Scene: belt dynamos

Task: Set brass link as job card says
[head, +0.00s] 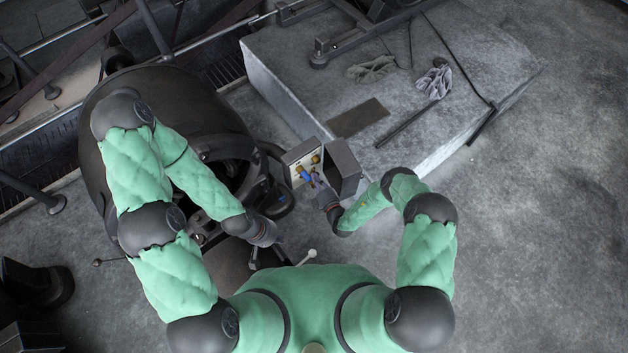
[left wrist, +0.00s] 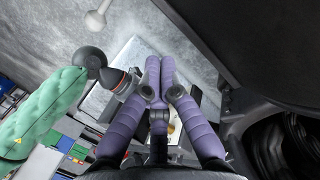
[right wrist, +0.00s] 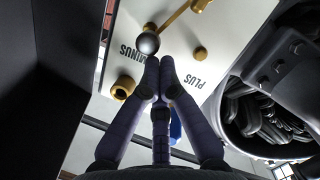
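The white terminal panel (head: 294,159) sits in an open grey box beside the round black machine. In the right wrist view the panel (right wrist: 222,38) reads MINUS and PLUS, with brass posts such as one by MINUS (right wrist: 123,88) and one by PLUS (right wrist: 200,53). The brass link (right wrist: 181,17) is a bar running from the top toward MINUS, with a black ball knob (right wrist: 148,43) at its lower end. My right gripper (right wrist: 159,62) is shut, its tips just below the knob; contact is unclear. My left gripper (head: 276,243) is shut and empty, away from the panel. No job card is readable.
The box's grey lid or side (head: 344,165) stands right of the panel. A blue part (right wrist: 175,125) shows behind my right fingers. The black machine (head: 205,105) is at left. A concrete plinth (head: 290,75) holds rags and rods. A white ball-topped lever (head: 311,254) stands near my body.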

